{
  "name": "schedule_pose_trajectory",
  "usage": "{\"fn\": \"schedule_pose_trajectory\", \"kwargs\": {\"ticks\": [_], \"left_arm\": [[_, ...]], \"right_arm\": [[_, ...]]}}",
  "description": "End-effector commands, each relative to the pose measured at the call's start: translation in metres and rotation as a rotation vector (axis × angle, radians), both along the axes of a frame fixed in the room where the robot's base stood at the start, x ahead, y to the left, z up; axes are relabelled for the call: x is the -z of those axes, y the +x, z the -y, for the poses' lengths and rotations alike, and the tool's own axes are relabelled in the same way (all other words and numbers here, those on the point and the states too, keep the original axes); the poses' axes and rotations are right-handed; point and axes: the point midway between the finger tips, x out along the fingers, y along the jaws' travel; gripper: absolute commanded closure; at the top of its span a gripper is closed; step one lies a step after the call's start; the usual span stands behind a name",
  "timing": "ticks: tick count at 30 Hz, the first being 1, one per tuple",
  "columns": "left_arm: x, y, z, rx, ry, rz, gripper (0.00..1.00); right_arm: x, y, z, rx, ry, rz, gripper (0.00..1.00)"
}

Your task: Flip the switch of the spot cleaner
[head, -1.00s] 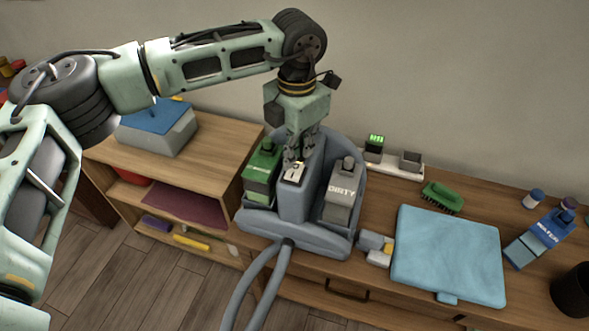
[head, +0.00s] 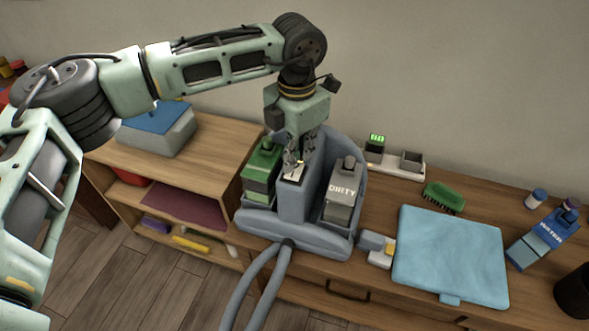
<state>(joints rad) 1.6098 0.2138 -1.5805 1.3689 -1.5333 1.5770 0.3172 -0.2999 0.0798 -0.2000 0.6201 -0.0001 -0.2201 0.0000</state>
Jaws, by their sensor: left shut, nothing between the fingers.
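The spot cleaner (head: 294,238) is a grey-blue machine on the wooden cabinet, with a green tank (head: 260,170) on its left and a grey tank (head: 342,196) on its right. Its switch (head: 293,174) is a small light plate on top of the middle column. My left gripper (head: 299,163) points down with its fingers shut and empty, at the switch's back edge. The fingertips partly cover the switch; I cannot tell whether they touch it or which way it is set. My right gripper is not in view.
A charger tray (head: 394,164) stands behind. A grey hose (head: 262,285) hangs in front. A grey box with a blue lid (head: 158,128) is at left.

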Motion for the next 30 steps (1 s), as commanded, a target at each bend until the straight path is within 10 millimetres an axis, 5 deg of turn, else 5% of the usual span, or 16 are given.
{"fn": "schedule_pose_trajectory", "kwargs": {"ticks": [20, 30], "left_arm": [[0.012, 0.0, 0.0, 0.0, 0.0, -0.001, 1.0], [-0.004, 0.0, 0.0, 0.0, 0.001, -0.002, 1.0]], "right_arm": [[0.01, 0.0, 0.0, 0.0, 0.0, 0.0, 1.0], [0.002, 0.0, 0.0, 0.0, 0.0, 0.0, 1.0]]}}
